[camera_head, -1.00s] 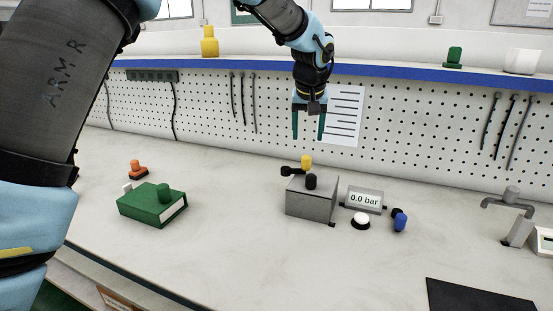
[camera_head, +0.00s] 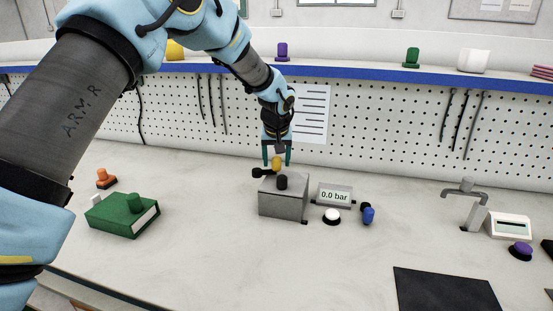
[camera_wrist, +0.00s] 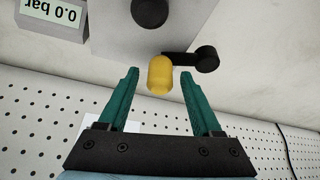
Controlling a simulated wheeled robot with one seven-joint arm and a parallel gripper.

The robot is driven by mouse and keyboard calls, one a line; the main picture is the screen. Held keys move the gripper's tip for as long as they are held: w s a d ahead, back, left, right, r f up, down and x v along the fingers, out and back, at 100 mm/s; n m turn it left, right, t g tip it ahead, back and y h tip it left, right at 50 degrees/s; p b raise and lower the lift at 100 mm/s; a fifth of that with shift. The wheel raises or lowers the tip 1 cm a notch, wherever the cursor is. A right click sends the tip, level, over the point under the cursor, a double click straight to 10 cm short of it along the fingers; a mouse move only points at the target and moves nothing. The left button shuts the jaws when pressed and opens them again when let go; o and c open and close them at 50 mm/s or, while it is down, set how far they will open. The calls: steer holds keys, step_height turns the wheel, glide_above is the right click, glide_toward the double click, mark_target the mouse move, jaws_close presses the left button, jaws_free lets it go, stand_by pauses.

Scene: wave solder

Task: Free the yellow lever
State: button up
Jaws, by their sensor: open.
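The yellow lever (camera_head: 277,163) has a rounded knob and stands at the back of a grey box (camera_head: 284,202) on the bench. In the wrist view the yellow knob (camera_wrist: 160,75) lies between the tips of my open fingers, with a gap on each side. A black arm with a round end (camera_wrist: 206,57) lies right beside the yellow knob, crossing close to its base; whether they touch I cannot tell. My gripper (camera_head: 277,156) points down just behind and above the lever. A black knob (camera_head: 282,182) sits on the box in front; it also shows in the wrist view (camera_wrist: 150,12).
A gauge reading 0.0 bar (camera_head: 335,196), a white button (camera_head: 332,216) and a blue knob (camera_head: 368,215) stand right of the box. A green box (camera_head: 122,216) is at left. A pegboard wall (camera_head: 365,130) rises close behind.

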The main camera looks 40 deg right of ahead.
jaws_close()
stand_by(0.4)
stand_by(0.9)
